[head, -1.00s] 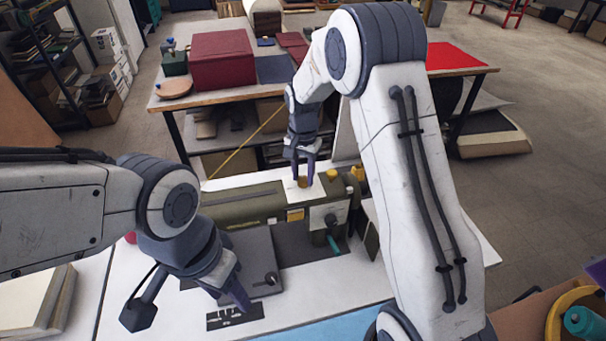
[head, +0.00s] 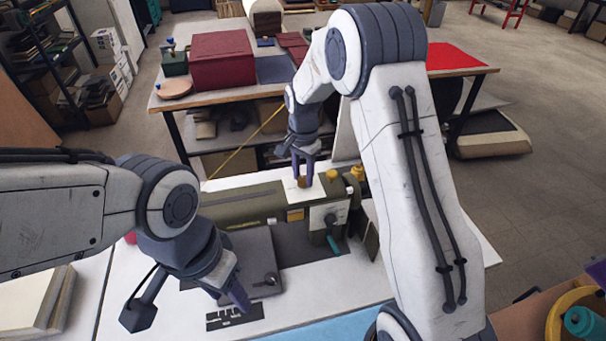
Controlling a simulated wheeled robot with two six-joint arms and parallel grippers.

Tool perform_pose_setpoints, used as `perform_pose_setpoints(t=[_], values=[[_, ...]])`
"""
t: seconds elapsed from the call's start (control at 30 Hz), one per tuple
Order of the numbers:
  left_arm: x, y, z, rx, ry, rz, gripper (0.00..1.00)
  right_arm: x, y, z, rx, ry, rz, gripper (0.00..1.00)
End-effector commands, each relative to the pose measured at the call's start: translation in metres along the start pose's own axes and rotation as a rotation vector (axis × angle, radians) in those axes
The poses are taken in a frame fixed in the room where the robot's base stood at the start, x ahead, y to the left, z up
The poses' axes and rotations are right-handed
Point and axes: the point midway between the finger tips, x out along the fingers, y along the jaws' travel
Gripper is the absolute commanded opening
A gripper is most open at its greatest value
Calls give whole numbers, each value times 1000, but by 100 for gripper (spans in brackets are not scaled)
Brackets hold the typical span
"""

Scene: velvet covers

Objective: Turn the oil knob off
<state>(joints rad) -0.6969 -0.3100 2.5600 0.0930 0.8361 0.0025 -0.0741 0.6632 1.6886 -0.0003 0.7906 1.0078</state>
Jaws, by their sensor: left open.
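An olive-green machine (head: 240,204) lies across the white table. A small brass-coloured knob (head: 301,183) stands on a white plate (head: 313,192) on top of it; I cannot tell for sure whether this is the oil knob. My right gripper (head: 303,178) points down over the brass knob, with its purple fingers on either side of it. Whether the fingers touch or grip the knob is not clear. My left gripper (head: 236,297) is open and empty, low over the front of the table near a black slotted plate (head: 236,317).
Two yellow knobs (head: 332,174) stand right of the white plate. A teal handle (head: 334,244) hangs on the machine's front. A grey plate (head: 235,258) with a black knob (head: 265,281) lies in front. Another table with a dark red box (head: 222,61) stands behind.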

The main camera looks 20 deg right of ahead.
Motion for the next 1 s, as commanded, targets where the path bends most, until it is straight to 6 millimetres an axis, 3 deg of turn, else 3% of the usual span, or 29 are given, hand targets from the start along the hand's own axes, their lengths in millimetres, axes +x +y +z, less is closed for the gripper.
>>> perform_pose_setpoints(t=[0.03,0.07,0.1,0.47,1.0], values=[[0,0,0,0,0,0,50,-2,-1,-2,1,5,-6,55],[0,0,0,0,0,0,50,-2,-1,-2,1,4,-5,66],[0,0,0,0,0,0,50,-2,-1,-2,1,4,-5,70],[2,0,0,0,0,0,50,-5,-1,-1,0,2,-3,70],[24,-2,1,1,0,0,50,-95,-1,-2,1,4,-6,70]])
